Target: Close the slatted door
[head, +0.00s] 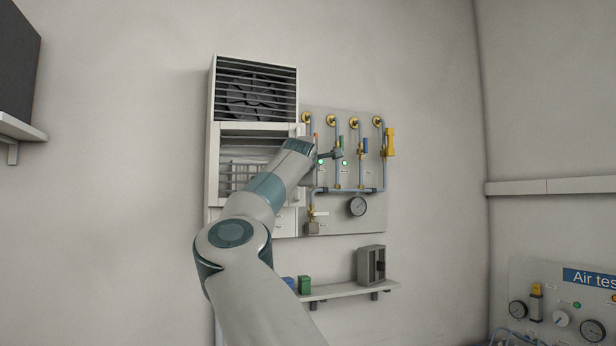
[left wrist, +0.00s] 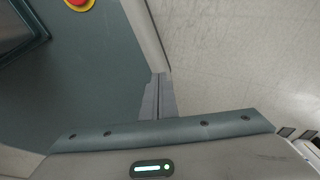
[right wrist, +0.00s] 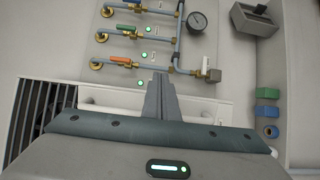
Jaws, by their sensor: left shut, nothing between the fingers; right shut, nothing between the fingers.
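A tall white cabinet (head: 212,150) is on the wall. Dark horizontal slats (head: 255,85) cover a fan in its upper part. Below is a white-framed section (head: 261,128) with pale bars inside, partly hidden by my right arm. I cannot tell for sure which part is the slatted door or how far it stands open. My right gripper (head: 338,154) is shut and empty, right of the cabinet, in front of the pipe panel. My left gripper (left wrist: 158,77) is shut and empty, away from the cabinet.
A pipe panel (head: 345,222) with valves and a gauge (head: 357,206) is right of the cabinet. A small shelf (head: 335,290) below holds a grey box (head: 371,265) and a green block (head: 304,285). Bare wall lies left of the cabinet.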

